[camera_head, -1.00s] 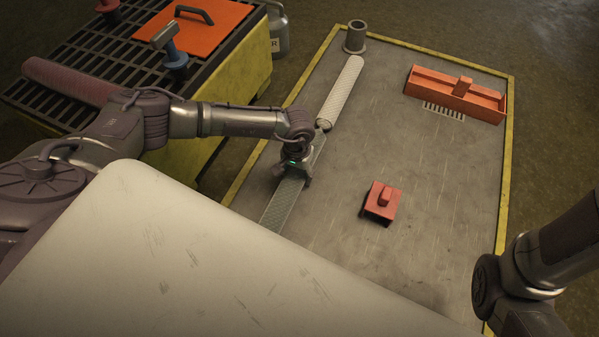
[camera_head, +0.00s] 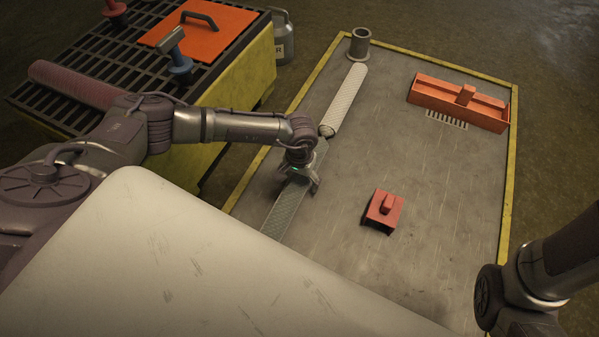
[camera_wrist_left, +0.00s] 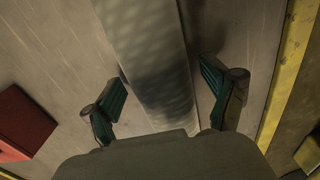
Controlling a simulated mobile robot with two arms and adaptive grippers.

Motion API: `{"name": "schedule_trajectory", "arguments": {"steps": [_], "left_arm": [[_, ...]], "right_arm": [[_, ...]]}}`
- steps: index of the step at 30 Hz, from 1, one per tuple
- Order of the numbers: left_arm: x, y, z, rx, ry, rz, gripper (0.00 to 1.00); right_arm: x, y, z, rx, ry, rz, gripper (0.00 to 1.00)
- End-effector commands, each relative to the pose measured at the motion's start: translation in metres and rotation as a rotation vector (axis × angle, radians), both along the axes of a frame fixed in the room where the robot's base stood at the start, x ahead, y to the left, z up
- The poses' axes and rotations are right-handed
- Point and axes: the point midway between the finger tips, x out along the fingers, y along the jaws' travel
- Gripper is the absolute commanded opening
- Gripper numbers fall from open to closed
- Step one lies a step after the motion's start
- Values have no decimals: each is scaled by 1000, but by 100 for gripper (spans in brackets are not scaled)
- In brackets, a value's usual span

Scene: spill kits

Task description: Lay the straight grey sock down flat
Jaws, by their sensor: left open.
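The straight grey sock (camera_head: 283,212) is a long mesh strip lying along the left side of the grey deck, its near end cut off by my pale body. My left gripper (camera_head: 299,182) is low over it, with its fingers spread. In the left wrist view the sock (camera_wrist_left: 150,45) runs between the open fingers (camera_wrist_left: 163,90), with a visible gap on each side. The part beneath the palm is shaded and hidden. My right gripper is out of view; only part of its arm shows at the lower right.
A paler sock (camera_head: 345,98) lies in line beyond my gripper, near a grey cup (camera_head: 359,43). A red block with a handle (camera_head: 383,210) and a long red tray (camera_head: 458,100) are on the deck (camera_head: 430,200). A yellow bin with a black grate (camera_head: 60,105) stands left.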

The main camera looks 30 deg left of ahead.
Motion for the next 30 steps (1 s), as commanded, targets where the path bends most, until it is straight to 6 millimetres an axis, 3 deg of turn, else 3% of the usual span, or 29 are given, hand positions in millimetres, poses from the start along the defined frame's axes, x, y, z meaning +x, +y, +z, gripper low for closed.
{"name": "schedule_trajectory", "arguments": {"steps": [9,15,27,30], "left_arm": [[1,1,74,0,-3,0,86],[1,0,105,0,-1,0,86],[1,0,116,0,-1,0,86],[0,-13,119,-35,2,17,86]], "right_arm": [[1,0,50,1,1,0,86],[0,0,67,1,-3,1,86],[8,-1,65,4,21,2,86],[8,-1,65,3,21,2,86]]}}
